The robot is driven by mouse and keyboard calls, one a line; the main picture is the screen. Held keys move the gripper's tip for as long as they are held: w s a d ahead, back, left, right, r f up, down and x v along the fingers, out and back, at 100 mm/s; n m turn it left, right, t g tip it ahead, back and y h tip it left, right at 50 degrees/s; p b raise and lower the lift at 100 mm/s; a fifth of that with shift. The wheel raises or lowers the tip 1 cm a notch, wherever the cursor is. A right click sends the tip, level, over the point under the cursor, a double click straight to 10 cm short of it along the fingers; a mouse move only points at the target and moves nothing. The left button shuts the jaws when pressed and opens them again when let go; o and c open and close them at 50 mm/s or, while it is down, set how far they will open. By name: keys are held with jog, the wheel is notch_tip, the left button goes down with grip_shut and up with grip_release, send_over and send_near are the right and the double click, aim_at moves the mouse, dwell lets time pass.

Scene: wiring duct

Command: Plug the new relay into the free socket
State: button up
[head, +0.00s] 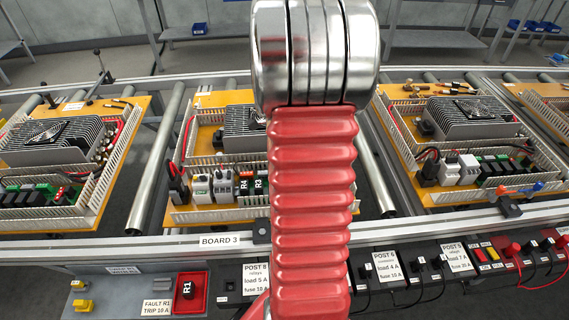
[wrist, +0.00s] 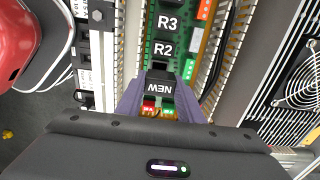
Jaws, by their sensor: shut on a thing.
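In the wrist view, my gripper (wrist: 160,95) has purple fingers shut on the sides of a black relay marked NEW (wrist: 159,86). The NEW label reads upside down there. The relay is in line with the black relays R2 (wrist: 164,49) and R3 (wrist: 168,22) on a green socket strip (wrist: 187,68), just below R2 in the picture. Its pins and the socket beneath are hidden, so I cannot tell whether it is seated or above the socket. In the head view, my red arm hides the gripper and that part of Board 3; R4 (head: 243,187) and R3 show left of it.
Slotted wiring duct walls (wrist: 213,60) run close along the strip. A finned heatsink with a fan (wrist: 298,88) stands right of it. Relay R1 (head: 187,289) lies in a red tray (head: 203,295) on the front ledge. Other boards stand left and right on the rollers.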

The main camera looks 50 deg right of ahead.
jog(key=shift+s+d, duration=0.15)
jog(key=shift+s, duration=0.05)
jog(key=shift+f, duration=2.85)
jog(key=shift+f, duration=0.95)
dwell(1.1)
jog(key=o, duration=0.9)
jog(key=shift+w, duration=0.1)
jog(key=shift+r, duration=0.2)
